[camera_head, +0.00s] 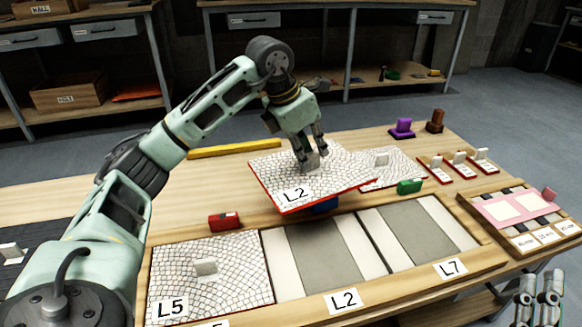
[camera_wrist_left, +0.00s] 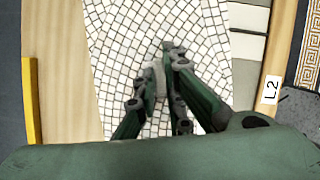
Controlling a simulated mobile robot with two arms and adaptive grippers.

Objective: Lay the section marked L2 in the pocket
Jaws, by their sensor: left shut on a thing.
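The mosaic section marked L2 (camera_head: 275,174) is a white tiled panel with a red edge, held tilted above the table behind the frame. My left gripper (camera_head: 309,163) is shut on its grey knob. The left wrist view also shows the section (camera_wrist_left: 125,50) under my left gripper (camera_wrist_left: 165,75). The pocket marked L2 (camera_head: 322,250) is the middle bay of the wooden frame, with a grey bed between white strips, and it is empty. My right gripper (camera_head: 538,300) shows at the lower right, apart from everything; its finger opening is unclear.
The L5 panel (camera_head: 178,290) fills the left bay; the L7 bay (camera_head: 420,235) is empty. Another white panel (camera_head: 400,166) lies behind, partly covered by the held section. Red (camera_head: 224,221) and green (camera_head: 409,187) blocks sit by the frame's back rail. A yellow bar (camera_head: 232,149) lies farther back.

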